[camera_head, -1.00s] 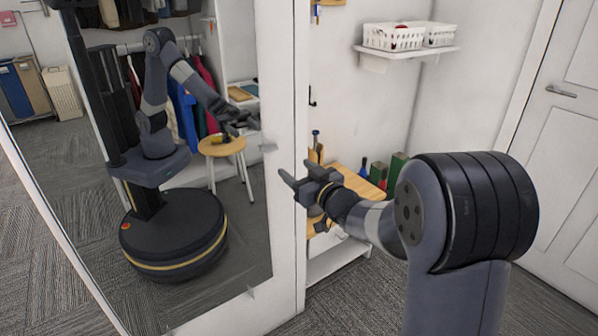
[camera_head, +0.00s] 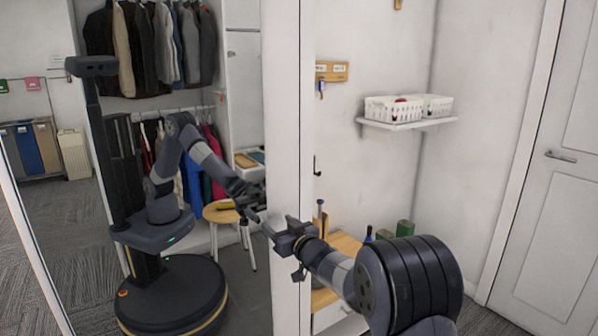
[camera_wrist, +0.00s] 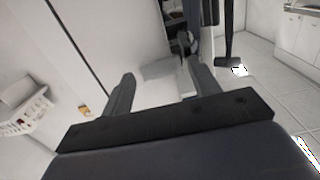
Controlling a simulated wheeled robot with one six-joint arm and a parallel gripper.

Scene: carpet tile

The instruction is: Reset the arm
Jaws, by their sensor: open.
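My gripper (camera_head: 270,226) is in front of the white frame edge of a large mirror, in the lower middle of the head view. Its jaws are apart with nothing between them. In the wrist view my gripper (camera_wrist: 158,84) shows two dark, spread fingers with a pale surface beyond. The mirror (camera_head: 60,215) fills the left of the head view and reflects my own base, column and arm. I cannot tell whether the fingertips touch the mirror.
A wall shelf (camera_head: 408,124) carries white baskets (camera_head: 393,109). Below it, behind my arm, is a wooden surface (camera_head: 345,245) with green boxes (camera_head: 405,229). A white door (camera_head: 555,190) stands at the right. The mirror's frame (camera_head: 289,130) is close to my gripper.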

